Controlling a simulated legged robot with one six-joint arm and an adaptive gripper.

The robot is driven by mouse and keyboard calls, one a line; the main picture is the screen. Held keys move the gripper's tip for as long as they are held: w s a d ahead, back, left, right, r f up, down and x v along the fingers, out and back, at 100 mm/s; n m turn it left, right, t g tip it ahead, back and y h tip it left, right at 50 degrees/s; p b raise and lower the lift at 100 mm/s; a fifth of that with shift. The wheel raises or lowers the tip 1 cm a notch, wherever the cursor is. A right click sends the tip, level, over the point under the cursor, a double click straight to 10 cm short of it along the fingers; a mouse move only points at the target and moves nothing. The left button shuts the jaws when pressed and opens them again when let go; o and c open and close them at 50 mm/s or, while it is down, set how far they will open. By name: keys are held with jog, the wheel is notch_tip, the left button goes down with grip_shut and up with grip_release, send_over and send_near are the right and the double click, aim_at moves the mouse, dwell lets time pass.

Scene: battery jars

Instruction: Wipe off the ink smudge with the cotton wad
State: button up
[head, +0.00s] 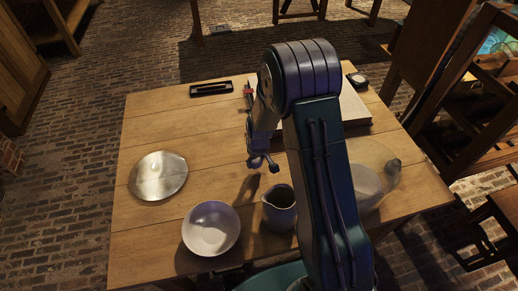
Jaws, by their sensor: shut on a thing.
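My gripper (265,164) hangs over the middle of the wooden table, above and behind a grey pitcher. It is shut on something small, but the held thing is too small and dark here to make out. I cannot pick out the cotton wad for certain. I cannot clearly see an ink smudge either; a dark patch on the boards below my gripper looks like its shadow. A round shiny metal plate (158,187) lies at the table's left, with a pale bright spot on it that may be a glint.
The wooden table (150,125) also holds a white bowl (210,228), the grey pitcher (279,212), a black tray (211,89) and a board or book (356,112). A clear glass vessel (378,153) stands right of my arm. The left-centre boards are free.

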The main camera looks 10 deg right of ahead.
jog(key=shift+a+r, duration=0.3)
jog(key=shift+r, duration=0.3)
jog(key=shift+a+r, duration=0.3)
jog(key=shift+r, duration=0.3)
jog(key=shift+d+r, duration=0.25)
jog(key=shift+r, duration=0.6)
jog(key=shift+d+r, duration=0.25)
jog(key=shift+r, duration=0.55)
jog(key=shift+a, duration=0.35)
jog(key=shift+d, duration=0.15)
